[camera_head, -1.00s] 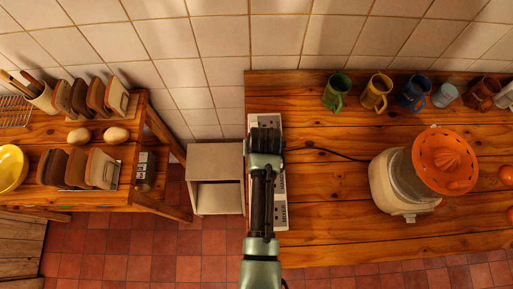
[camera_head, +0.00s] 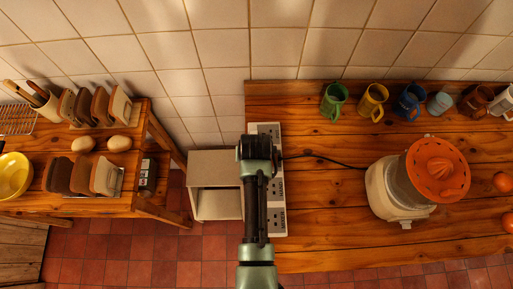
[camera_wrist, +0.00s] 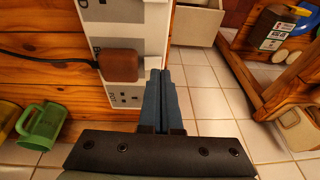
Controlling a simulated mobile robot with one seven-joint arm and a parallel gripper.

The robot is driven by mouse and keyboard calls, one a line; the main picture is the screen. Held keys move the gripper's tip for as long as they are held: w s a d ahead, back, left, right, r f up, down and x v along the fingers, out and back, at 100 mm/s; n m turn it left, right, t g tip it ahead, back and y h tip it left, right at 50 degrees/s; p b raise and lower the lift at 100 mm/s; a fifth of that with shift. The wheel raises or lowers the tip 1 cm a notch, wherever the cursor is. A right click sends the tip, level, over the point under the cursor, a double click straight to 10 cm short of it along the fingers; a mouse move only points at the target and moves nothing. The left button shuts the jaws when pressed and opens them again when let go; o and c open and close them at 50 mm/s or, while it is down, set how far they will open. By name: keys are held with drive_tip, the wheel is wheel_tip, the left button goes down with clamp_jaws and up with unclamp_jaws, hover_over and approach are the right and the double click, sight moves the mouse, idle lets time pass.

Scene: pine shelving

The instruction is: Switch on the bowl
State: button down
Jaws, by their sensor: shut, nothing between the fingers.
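A yellow bowl (camera_head: 14,177) sits on the left shelf unit at the picture's left edge; no switch shows on it. A white power strip (camera_head: 268,215) with grey sockets lies along the left end of the right-hand worktop. My arm covers part of it in the head view. In the wrist view the strip (camera_wrist: 155,35) holds a brown plug (camera_wrist: 118,66) with a dark cable. My gripper (camera_wrist: 164,72) is shut and empty, its fingertips at the strip's edge beside the plug; I cannot tell whether they touch. Its fingers are hidden in the head view.
An orange and cream juicer (camera_head: 396,190) stands on the worktop (camera_head: 315,225), with a cable running towards the strip. Several mugs, including a green one (camera_head: 334,100), line the back. A small pale cabinet (camera_head: 215,175) stands between worktop and left shelf.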

drive_tip(key=d+b+v, duration=0.1)
drive_tip(key=v, duration=1.1)
drive_tip(key=shift+w, duration=0.3)
drive_tip(key=shift+r, duration=0.15)
